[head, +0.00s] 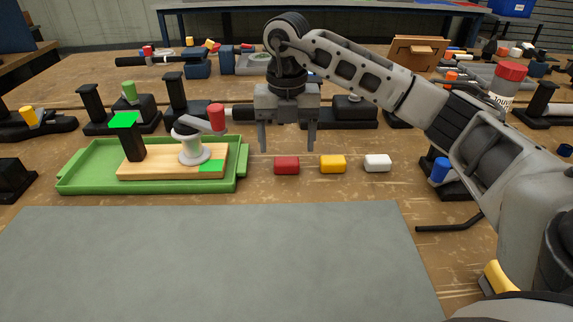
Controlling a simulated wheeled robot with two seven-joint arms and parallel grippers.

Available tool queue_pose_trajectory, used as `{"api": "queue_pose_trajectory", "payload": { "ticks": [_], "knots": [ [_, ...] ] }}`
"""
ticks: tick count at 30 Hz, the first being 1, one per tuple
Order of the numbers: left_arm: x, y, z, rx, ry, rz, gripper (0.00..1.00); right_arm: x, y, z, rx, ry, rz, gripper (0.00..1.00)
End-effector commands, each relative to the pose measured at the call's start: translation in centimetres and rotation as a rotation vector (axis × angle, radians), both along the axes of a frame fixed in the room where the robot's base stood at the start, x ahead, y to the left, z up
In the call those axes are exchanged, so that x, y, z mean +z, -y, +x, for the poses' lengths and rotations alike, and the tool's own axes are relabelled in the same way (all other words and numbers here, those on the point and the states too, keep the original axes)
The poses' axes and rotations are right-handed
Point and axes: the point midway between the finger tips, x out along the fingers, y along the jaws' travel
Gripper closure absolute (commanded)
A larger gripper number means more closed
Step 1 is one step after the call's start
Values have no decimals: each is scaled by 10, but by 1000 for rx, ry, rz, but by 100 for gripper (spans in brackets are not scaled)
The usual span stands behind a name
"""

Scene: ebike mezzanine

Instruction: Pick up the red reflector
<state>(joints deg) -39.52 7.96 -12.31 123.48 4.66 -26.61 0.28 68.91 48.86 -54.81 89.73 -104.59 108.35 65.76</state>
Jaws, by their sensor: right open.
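The red reflector (286,165) is a small rounded red block lying on the wooden table, just right of the green tray. My right gripper (287,146) points down with its two fingers apart, open and empty. It appears above the red reflector, with the reflector showing just below and between the fingertips. I cannot tell the exact height or depth gap. My left gripper is not in the view.
A yellow block (333,164) and a white block (377,162) lie in a row to the right. A green tray (84,180) holds a wooden board (155,170) with fixtures. A grey mat (215,260) lies clear in front. Black stands and clamps are behind.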

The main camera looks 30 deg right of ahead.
Motion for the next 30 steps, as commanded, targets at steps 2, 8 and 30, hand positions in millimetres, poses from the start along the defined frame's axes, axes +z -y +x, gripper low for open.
{"api": "queue_pose_trajectory", "payload": {
  "ticks": [2,8,30],
  "knots": [
    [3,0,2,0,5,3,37,-14,0,-2,1,-6,-1,27],
    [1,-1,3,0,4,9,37,-39,-1,-2,0,-3,-1,27],
    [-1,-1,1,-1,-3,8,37,-41,-1,-1,1,0,-1,76]
  ]
}}
